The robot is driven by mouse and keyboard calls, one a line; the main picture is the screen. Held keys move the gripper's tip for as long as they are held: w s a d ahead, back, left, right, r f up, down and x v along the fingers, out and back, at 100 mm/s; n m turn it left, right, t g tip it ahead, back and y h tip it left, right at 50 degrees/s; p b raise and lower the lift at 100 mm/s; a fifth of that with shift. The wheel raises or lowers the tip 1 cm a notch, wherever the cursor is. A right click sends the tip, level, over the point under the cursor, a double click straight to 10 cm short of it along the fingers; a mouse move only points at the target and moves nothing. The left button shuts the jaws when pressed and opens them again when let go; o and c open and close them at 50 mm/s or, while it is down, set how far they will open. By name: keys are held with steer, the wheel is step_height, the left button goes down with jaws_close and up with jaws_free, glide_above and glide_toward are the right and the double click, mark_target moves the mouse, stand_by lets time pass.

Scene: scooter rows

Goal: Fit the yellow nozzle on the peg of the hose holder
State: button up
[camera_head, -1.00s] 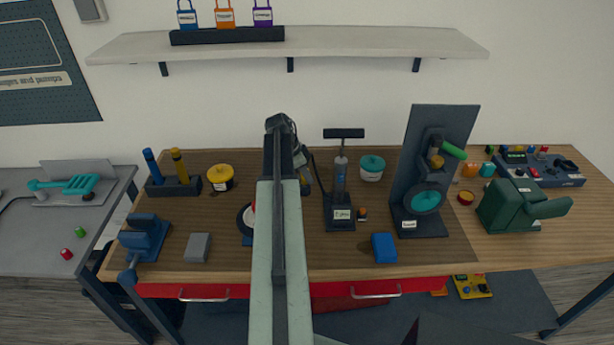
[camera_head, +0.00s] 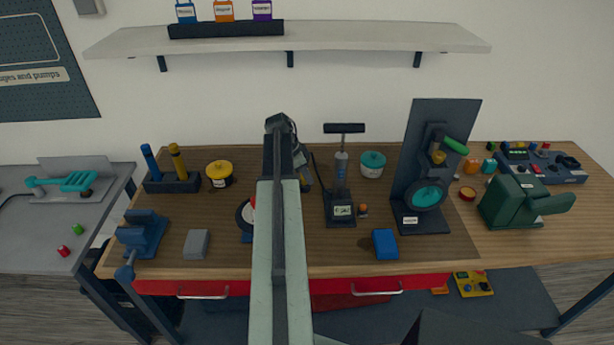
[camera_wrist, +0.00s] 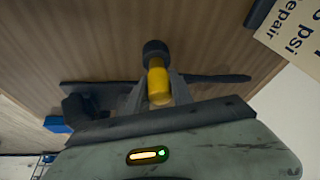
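The yellow nozzle (camera_wrist: 158,82) has a dark round end and sits between the two grey fingers of my gripper (camera_wrist: 157,97) in the wrist view. The fingers appear closed on its sides. In the head view, my gripper (camera_head: 302,168) is above the middle of the bench, left of the black floor pump (camera_head: 341,185). A dark hose runs from the gripper area toward the pump. My arm covers part of the bench there. I cannot make out the hose holder or its peg for certain; it may be hidden behind my arm.
A blue block (camera_head: 385,244) lies in front of the pump. A teal-lidded tub (camera_head: 372,164) stands behind it, and a tall dark stand (camera_head: 443,130) with a wheel is to the right. A grey block (camera_head: 197,244) and a blue vise (camera_head: 143,236) are at left.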

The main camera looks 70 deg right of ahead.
steer(key=o, duration=0.3)
steer(key=shift+o, duration=0.2)
steer(key=shift+r, duration=0.1)
steer(key=p+v, duration=0.7)
steer(key=shift+r, duration=0.25)
steer(key=shift+w, duration=0.15)
